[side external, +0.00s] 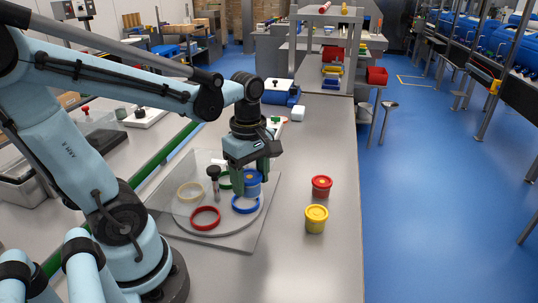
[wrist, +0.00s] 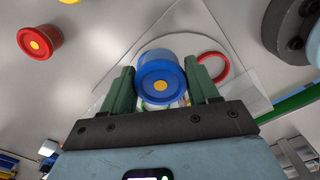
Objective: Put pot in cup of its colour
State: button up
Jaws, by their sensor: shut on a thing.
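My gripper (side external: 250,176) has its green fingers shut on a blue pot (side external: 253,184) with an orange-yellow spot. The pot also shows between the fingers in the wrist view (wrist: 162,80). It is held close above the blue ring-shaped cup (side external: 246,210), overlapping its far edge in the side view; I cannot tell whether they touch. On the same round carrier (side external: 225,227) are a red cup (side external: 205,224), a cream cup (side external: 180,197) and a green cup (side external: 223,182), the green one partly hidden by my gripper. The red cup also shows in the wrist view (wrist: 226,68).
A red pot (side external: 321,186) and a yellow pot (side external: 316,218) stand upright on the table, right of the carrier. A dark-topped post (side external: 214,180) rises from the carrier, close left of my gripper. The table's right edge borders the blue floor.

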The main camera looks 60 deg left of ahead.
jog(key=a+f, duration=0.2)
jog(key=a, duration=0.1)
jog(key=w+a, duration=0.1)
jog(key=shift+a+f, duration=0.3)
jog(key=shift+f, duration=2.1)
jog(key=o, duration=1.1)
jog(key=shift+f, duration=0.15)
